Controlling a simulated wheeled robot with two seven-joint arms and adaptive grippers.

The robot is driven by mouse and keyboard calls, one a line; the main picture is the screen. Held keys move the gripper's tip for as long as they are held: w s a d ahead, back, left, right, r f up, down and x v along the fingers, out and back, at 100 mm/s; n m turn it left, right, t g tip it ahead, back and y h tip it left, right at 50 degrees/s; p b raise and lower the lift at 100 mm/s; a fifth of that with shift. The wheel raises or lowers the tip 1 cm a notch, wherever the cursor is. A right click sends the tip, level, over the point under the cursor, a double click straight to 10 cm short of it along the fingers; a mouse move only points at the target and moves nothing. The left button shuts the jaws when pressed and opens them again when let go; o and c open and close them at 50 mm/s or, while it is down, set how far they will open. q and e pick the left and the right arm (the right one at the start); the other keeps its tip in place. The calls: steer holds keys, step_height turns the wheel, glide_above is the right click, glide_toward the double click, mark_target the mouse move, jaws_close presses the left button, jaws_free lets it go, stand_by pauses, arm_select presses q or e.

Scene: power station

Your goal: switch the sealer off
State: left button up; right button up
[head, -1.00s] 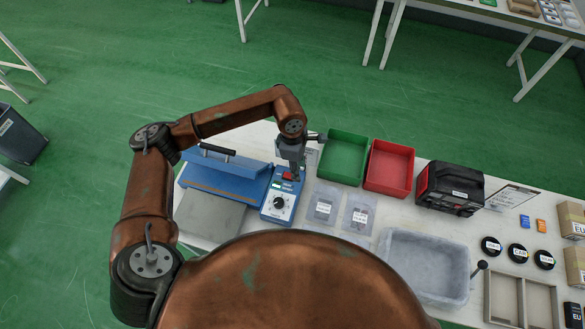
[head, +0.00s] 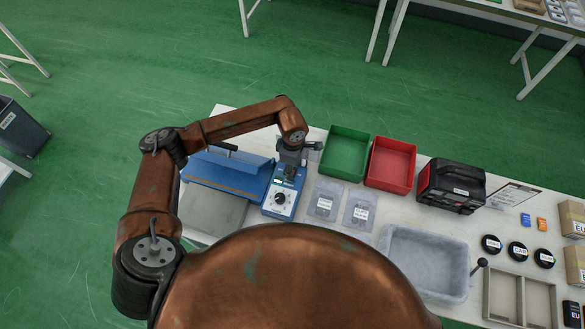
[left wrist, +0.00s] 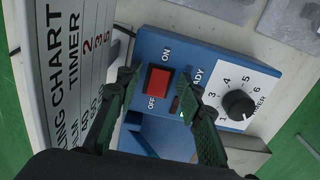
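The sealer (head: 228,178) is a blue machine at the left of the bench. Its blue control box (head: 281,199) carries a dial (left wrist: 237,105) and a red rocker switch (left wrist: 158,81), marked ON and OFF in the left wrist view. A small green light (left wrist: 182,115) shows beside the READY label. Which way the rocker is tipped is hard to tell. My left gripper (left wrist: 159,84) is open and empty, its fingertips apart on either side of the switch. In the head view this gripper (head: 289,168) is over the box and hides the switch. My right gripper is out of view.
A sealing chart plate (left wrist: 75,70) stands close beside the left finger in the wrist view. Green (head: 345,152) and red (head: 391,164) bins and two clear bags (head: 325,202) lie right of the box. A grey tray (head: 425,265) is further right.

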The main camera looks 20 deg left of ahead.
arm_select(q)
steer(key=shift+c, duration=0.4)
jaws_close()
steer(key=shift+a+f+b, duration=0.1)
steer(key=shift+b, duration=0.3)
steer(key=h+b, duration=0.2)
steer(key=a+h+b, duration=0.1)
steer(key=h+b, duration=0.1)
steer(key=b, duration=0.1)
steer(key=shift+f+b, duration=0.2)
steer(key=shift+b, duration=0.15)
steer(key=shift+a+r+h+b, duration=0.1)
steer(key=shift+r+h+b, duration=0.1)
steer(key=shift+h+b, duration=0.35)
steer(key=shift+r, duration=0.25)
steer(key=shift+o, duration=0.4)
jaws_free()
